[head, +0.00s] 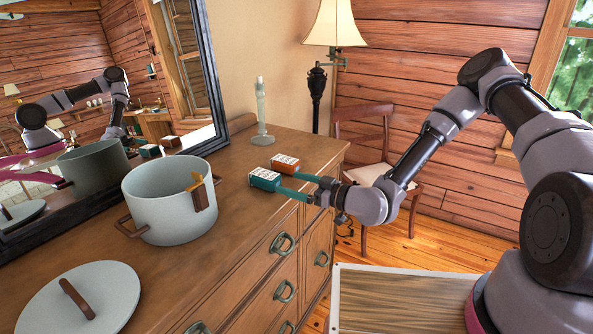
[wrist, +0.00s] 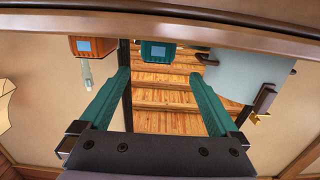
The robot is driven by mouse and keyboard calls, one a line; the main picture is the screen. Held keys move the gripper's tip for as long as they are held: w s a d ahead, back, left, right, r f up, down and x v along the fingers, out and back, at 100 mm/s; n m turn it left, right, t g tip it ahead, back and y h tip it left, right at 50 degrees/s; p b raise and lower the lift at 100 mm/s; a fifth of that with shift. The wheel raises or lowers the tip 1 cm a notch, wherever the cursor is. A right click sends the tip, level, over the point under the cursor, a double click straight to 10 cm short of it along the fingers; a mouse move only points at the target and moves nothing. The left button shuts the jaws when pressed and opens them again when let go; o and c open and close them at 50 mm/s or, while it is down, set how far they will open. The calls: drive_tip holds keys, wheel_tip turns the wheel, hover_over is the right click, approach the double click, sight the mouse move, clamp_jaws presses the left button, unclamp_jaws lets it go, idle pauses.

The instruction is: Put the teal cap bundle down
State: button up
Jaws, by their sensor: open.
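The teal cap bundle (head: 265,180), a small teal block with a white label on top, rests on the wooden dresser top (head: 225,212) near its front edge. In the wrist view, which looks upside down, the teal bundle (wrist: 157,55) sits centred just beyond my fingertips, against the dresser surface. My gripper (head: 290,183) is open, its two teal fingers reaching in from the right of the head view. In the wrist view the fingers (wrist: 160,75) stand wide apart with nothing between them. A similar orange bundle (head: 286,163) lies just behind the teal one.
A pale pot (head: 165,215) with wooden handles and its lid (head: 80,300) stand to the left on the dresser. A candle holder (head: 262,128) stands behind the bundles. A mirror (head: 205,75) runs along the back. A chair (head: 375,170) and lamp (head: 317,90) stand beyond the dresser.

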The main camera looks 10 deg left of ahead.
drive_tip(key=shift+d, duration=0.15)
drive_tip(key=shift+d, duration=0.1)
drive_tip(key=w+d+r+m+h, duration=0.25)
drive_tip(key=d+r+h, duration=0.2)
drive_tip(key=d, duration=0.35)
drive_tip(key=w+d+r+m+h, duration=0.1)
drive_tip(key=w+d+r+h, duration=0.35)
drive_tip(key=d, duration=0.35)
drive_tip(key=w+d+r+m+h, duration=0.2)
drive_tip(key=d+r+h, duration=0.25)
drive_tip(key=d, duration=0.45)
drive_tip(key=s+d+r+m+h, duration=0.1)
drive_tip(key=s+d+r+m, duration=0.3)
drive_tip(key=r, duration=0.4)
drive_tip(key=s+d+r+m+h, duration=0.1)
drive_tip(key=s+d+r+m, duration=0.3)
drive_tip(key=s+r, duration=0.5)
drive_tip(key=shift+s+d+r+m, duration=0.3)
drive_tip(key=shift+d+m, duration=0.05)
drive_tip(key=shift+d, duration=0.9)
drive_tip(key=shift+o, duration=0.2)
drive_tip(key=s+r+m+y, duration=0.1)
drive_tip(key=s+r+m, duration=0.2)
drive_tip(key=s, duration=0.6)
drive_tip(key=shift+s+r, duration=0.3)
drive_tip(key=shift+r, duration=0.3)
